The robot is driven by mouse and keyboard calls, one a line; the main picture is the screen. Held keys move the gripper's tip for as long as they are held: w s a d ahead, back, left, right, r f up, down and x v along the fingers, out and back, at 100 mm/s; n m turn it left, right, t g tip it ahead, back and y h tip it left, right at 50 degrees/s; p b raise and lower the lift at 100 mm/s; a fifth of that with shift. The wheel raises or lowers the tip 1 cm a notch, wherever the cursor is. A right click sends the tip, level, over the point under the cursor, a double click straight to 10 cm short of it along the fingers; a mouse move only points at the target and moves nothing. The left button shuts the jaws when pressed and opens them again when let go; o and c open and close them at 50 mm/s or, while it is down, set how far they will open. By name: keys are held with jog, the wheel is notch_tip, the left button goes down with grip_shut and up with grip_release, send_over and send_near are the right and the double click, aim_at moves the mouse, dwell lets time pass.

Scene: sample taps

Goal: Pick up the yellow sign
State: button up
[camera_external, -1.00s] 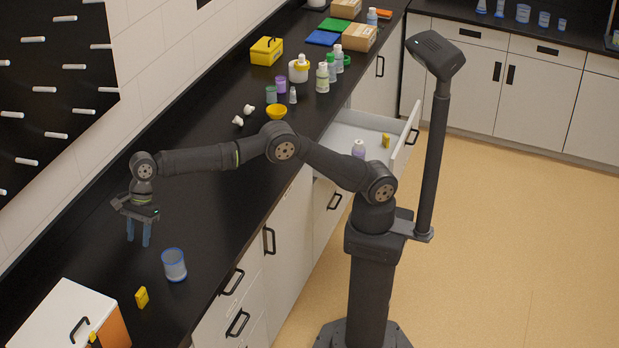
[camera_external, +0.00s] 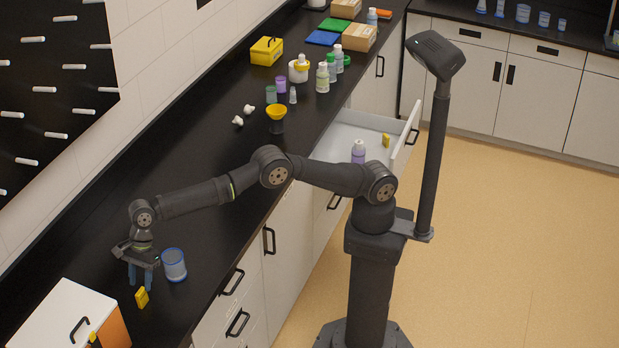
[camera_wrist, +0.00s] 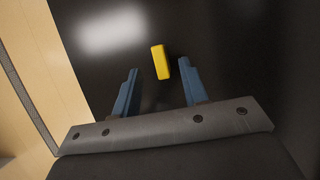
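The yellow sign (camera_external: 142,298) is a small yellow block on the black counter, between the blue-rimmed beaker and the white box. It also shows in the wrist view (camera_wrist: 160,62), lying between and a little beyond my two blue fingertips. My gripper (camera_external: 140,284) is low over the counter, just behind the sign in the external view. In the wrist view my gripper (camera_wrist: 158,77) is open, with its fingers wide apart and nothing between them touching the sign.
A blue-rimmed beaker (camera_external: 174,265) stands close to the right of my gripper. A white box (camera_external: 62,318) with a black handle and orange side is at the lower left. Bottles (camera_external: 322,77) and a yellow funnel (camera_external: 277,113) stand farther back. A drawer (camera_external: 350,140) is open.

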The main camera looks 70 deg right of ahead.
aim_at(140, 291)
jog(key=x, duration=0.5)
jog(key=shift+d, duration=0.25)
grip_shut()
jog(key=shift+r, duration=0.15)
